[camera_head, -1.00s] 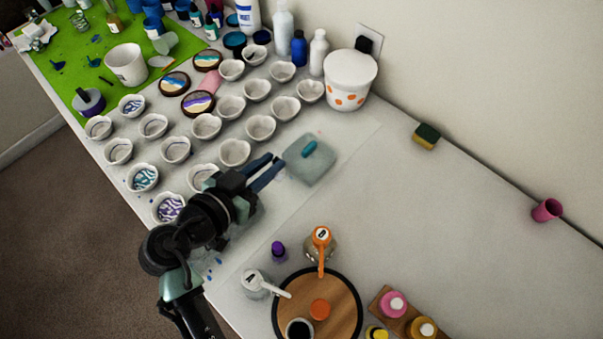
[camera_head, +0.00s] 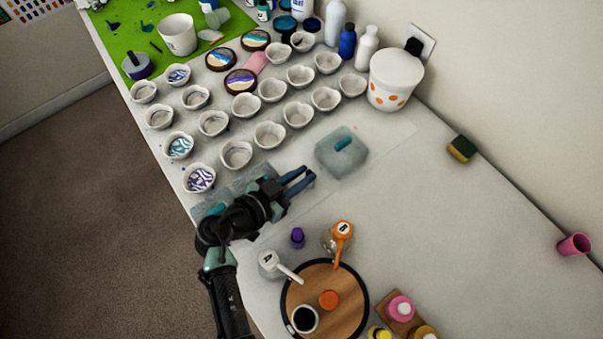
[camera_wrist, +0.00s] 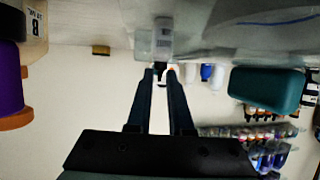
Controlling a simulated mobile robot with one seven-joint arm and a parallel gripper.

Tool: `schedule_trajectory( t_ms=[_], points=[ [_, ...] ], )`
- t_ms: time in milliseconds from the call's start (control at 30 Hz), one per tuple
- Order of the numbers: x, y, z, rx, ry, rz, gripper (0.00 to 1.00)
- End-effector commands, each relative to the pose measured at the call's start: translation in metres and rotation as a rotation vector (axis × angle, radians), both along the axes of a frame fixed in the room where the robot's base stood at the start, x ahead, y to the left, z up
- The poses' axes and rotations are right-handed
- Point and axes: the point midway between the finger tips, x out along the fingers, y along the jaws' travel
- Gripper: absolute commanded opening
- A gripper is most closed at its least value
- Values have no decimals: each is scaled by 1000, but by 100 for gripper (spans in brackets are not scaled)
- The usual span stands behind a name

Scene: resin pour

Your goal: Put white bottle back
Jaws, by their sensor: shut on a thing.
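My gripper (camera_head: 310,176) is over the near side of the table, between the rows of white cups and the round wooden board. A white bottle (camera_head: 367,48) and a pale taller bottle (camera_head: 335,24) stand at the back by the wall.
A grey translucent block (camera_head: 341,154) with a teal piece (camera_head: 343,143) lies just beyond my gripper. A white bucket (camera_head: 397,78) stands by the wall. The right tabletop is mostly clear.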

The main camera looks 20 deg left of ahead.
Motion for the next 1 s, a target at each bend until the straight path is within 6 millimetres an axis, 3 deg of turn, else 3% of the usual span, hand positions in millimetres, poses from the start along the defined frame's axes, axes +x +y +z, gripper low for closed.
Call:
schedule_trajectory(
  t_ms=[200, 233, 367, 767, 1000],
  points=[
    [0, 0, -3, 1, 0, -1, 0],
    [0, 0, -2, 1, 0, -1, 25],
    [0, 0, -2, 0, 1, -1, 48],
    [-1, 0, 2, 0, 1, 0, 49],
    [-36, 17, 13, 2, 0, 2, 49]
  ],
)
